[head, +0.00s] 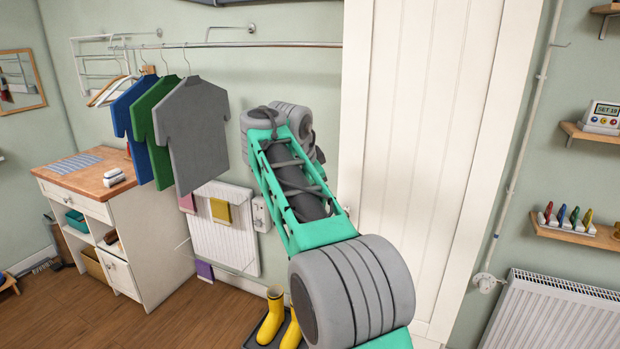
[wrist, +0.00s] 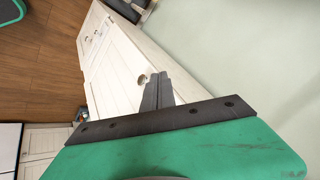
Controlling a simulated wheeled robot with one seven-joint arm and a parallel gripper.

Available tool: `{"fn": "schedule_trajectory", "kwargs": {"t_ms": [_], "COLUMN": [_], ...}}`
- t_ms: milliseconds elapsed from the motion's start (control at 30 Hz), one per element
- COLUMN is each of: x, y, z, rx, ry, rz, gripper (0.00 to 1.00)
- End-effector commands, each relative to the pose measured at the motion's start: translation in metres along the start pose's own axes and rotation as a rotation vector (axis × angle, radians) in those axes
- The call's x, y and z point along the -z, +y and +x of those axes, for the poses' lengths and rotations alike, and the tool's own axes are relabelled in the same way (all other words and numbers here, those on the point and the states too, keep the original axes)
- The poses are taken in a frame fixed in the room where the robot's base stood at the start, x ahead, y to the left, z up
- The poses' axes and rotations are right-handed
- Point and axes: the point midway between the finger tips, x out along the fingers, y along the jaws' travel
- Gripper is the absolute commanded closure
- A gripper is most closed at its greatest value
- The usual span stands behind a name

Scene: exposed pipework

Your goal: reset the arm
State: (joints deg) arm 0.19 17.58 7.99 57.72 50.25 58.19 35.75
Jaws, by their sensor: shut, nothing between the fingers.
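My arm (head: 290,170) is green and grey. In the head view it reaches up and away from the lower middle, in front of the wall and beside the white door. Its far end is bent over by the grey joints, and my gripper cannot be made out there. In the wrist view my gripper (wrist: 156,76) shows as two grey fingers side by side beyond a dark plate. The fingers are shut and empty. Behind them is a white panelled surface with a small round knob; whether the fingers touch it cannot be told.
Blue, green and grey shirts (head: 190,130) hang from a rail (head: 270,44) left of my arm. A white cabinet (head: 155,235) stands below them. At right are a pipe (head: 515,160), shelves (head: 585,236) and a radiator (head: 550,315).

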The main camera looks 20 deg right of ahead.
Motion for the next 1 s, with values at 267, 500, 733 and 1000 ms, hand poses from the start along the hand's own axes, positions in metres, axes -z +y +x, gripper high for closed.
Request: {"fn": "schedule_trajectory", "kwargs": {"t_ms": [267, 500, 733, 1000], "x": [-0.003, -0.042, -0.142, -0.223], "y": [-0.008, -0.007, 0.099, 0.287], "z": [-0.02, 0.019, 0.079, 0.022], "rx": [-0.001, 0.001, -0.061, 0.053], "ry": [0.001, -0.044, -0.284, -0.573], "rz": [-0.007, -0.516, -1.088, -1.448], "gripper": [1.0, 1.0, 1.0, 1.0]}}
